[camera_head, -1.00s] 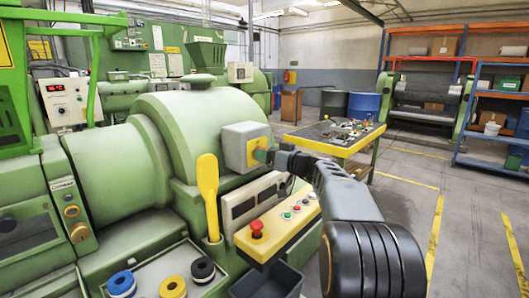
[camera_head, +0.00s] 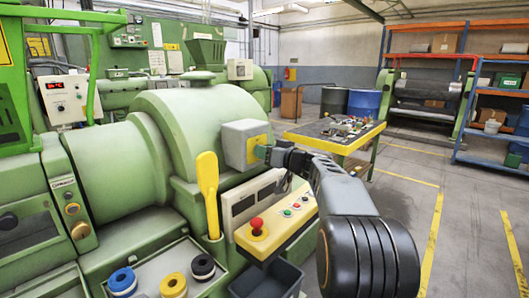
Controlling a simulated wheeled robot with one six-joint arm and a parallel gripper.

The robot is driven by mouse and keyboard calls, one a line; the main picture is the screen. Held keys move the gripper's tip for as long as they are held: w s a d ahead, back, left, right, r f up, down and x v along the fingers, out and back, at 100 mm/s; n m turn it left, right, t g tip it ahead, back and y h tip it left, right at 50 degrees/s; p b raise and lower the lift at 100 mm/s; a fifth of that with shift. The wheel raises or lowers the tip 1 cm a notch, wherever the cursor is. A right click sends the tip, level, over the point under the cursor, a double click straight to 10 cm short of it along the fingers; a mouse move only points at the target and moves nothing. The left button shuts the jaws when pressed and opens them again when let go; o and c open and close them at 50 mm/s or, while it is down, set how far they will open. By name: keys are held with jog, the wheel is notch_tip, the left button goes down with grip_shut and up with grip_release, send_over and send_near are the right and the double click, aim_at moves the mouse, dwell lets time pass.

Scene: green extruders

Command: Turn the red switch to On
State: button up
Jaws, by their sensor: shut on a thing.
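A grey switch box (camera_head: 236,140) with a yellow front plate is mounted on the right end of the green machine. My gripper (camera_head: 263,153) is at this yellow plate, shut on a small part at its front. The gripper covers that part, so neither its red colour nor the angle of the switch can be made out. No On marking is readable from here.
Below the box is a yellow control panel (camera_head: 285,222) with a red mushroom button (camera_head: 257,224) and small buttons. A yellow paddle (camera_head: 208,190) stands to its left. Rolls lie on a tray at the front. A cluttered table (camera_head: 322,140) stands behind my arm; open floor lies right.

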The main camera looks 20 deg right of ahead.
jog(key=shift+f+m+b, duration=0.15)
jog(key=shift+m+b, duration=0.15)
jog(key=shift+b, duration=0.2)
jog(key=shift+f+m+b, duration=0.1)
jog(key=shift+m+b, duration=1)
jog(key=m+b, duration=0.3)
jog(key=m, duration=0.2)
jog(key=shift+m, duration=0.3)
jog(key=m, duration=0.4)
jog(key=shift+r+m+t, duration=0.2)
jog(key=shift+m+t, duration=0.2)
jog(key=m, duration=0.5)
jog(key=shift+m, duration=0.3)
jog(key=o, duration=0.9)
jog(key=shift+h, duration=0.3)
